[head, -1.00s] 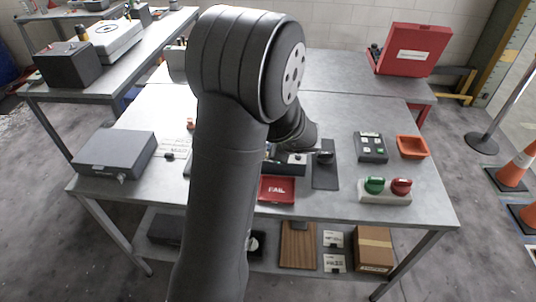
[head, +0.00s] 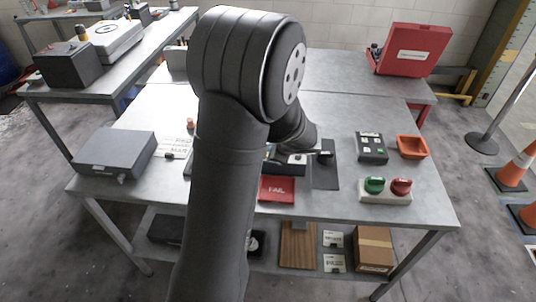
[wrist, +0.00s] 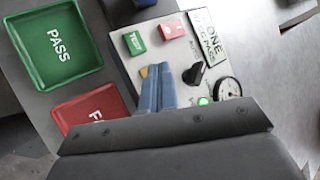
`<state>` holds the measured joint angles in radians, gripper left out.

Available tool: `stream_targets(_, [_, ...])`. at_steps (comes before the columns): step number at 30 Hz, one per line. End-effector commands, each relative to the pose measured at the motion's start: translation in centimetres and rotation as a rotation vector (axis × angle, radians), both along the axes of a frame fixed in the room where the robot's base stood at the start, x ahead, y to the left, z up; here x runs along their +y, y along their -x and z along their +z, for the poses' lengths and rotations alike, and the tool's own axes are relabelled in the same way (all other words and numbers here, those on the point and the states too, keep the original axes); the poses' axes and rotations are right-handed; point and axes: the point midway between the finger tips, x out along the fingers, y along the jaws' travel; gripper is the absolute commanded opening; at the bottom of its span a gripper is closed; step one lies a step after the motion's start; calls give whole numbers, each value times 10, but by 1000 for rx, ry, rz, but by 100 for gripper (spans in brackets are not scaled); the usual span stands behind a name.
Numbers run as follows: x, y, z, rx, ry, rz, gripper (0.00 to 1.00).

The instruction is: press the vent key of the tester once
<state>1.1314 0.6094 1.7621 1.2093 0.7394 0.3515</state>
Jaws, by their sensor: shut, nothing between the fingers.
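The tester (wrist: 185,62) shows in the wrist view as a pale panel with a green key (wrist: 134,42), a red key (wrist: 172,30), a black knob, a lit green lamp and a round gauge (wrist: 227,88). The lettering on the red key is too small to read for certain. My gripper (wrist: 157,72) is shut and empty, its blue fingers over the panel, just below the two keys in the picture. It appears apart from both keys; its height above the panel is unclear. In the head view my arm hides most of the tester and the fingertips.
A green PASS tray (wrist: 60,42) and a red FAIL tray (wrist: 92,108) lie left of the tester in the wrist view. In the head view, a dark keypad box (head: 371,147), an orange bin (head: 412,146) and a green-and-red button box (head: 385,196) stand to the right.

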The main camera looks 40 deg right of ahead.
Motion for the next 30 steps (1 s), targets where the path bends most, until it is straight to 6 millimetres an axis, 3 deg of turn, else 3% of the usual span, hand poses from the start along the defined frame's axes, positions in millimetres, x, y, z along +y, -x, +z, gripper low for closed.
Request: stream_targets(30, [0, 0, -12, 1, -1, 0, 0])
